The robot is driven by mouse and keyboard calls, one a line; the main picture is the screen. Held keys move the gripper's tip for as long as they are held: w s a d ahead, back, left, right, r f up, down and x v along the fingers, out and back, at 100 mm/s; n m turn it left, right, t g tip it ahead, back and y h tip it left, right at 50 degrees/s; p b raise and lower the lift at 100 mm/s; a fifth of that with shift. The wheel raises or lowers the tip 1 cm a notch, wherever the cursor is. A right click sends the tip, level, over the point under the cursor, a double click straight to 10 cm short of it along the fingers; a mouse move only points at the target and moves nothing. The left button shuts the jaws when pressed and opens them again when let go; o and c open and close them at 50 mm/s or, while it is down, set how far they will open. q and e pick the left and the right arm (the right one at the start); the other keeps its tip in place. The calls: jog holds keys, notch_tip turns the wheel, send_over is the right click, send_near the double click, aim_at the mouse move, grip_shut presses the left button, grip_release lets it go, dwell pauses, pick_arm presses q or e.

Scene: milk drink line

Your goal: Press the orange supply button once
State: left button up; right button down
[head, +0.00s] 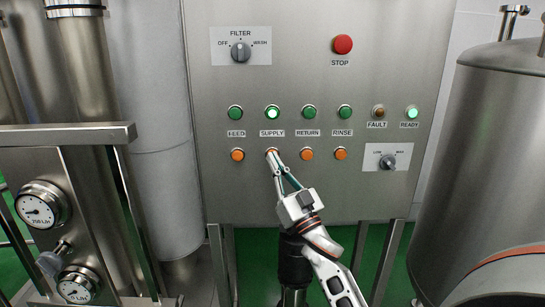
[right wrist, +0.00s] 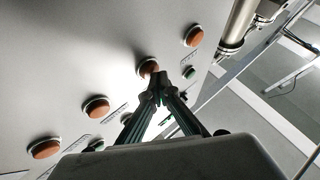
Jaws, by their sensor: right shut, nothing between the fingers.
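The orange supply button (head: 271,150) is a small round knob on the steel panel, below the SUPPLY label and a green supply button (head: 272,112) that glows brightly. My right gripper (head: 274,157) is shut and empty, its fingertips over the lower part of the orange supply button in the head view. In the right wrist view the closed fingertips (right wrist: 159,92) are right at the orange supply button (right wrist: 148,66). I cannot tell whether they touch it or whether it is pushed in. My left gripper is not in view.
Orange feed (head: 237,155), return (head: 306,154) and rinse (head: 340,153) buttons share the row. The READY lamp (head: 411,113) is lit. A red stop button (head: 342,44) and filter knob (head: 240,52) sit above. A steel tank (head: 490,140) stands right, gauges (head: 42,205) left.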

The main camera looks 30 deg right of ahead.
jog(key=shift+w+d, duration=0.15)
jog(key=shift+w, duration=0.05)
jog(key=shift+s, duration=0.1)
dwell(0.5)
jog(key=shift+s+a+p, duration=0.4)
jog(key=shift+s+a, duration=0.1)
jog(key=shift+s, duration=0.15)
jog(key=s+a, duration=0.1)
jog(key=s+p, duration=0.1)
jog(key=s+a, duration=0.1)
jog(key=s, duration=0.1)
jog(key=shift+s+a+p, duration=0.1)
jog(key=shift+a+p, duration=0.2)
dwell(0.8)
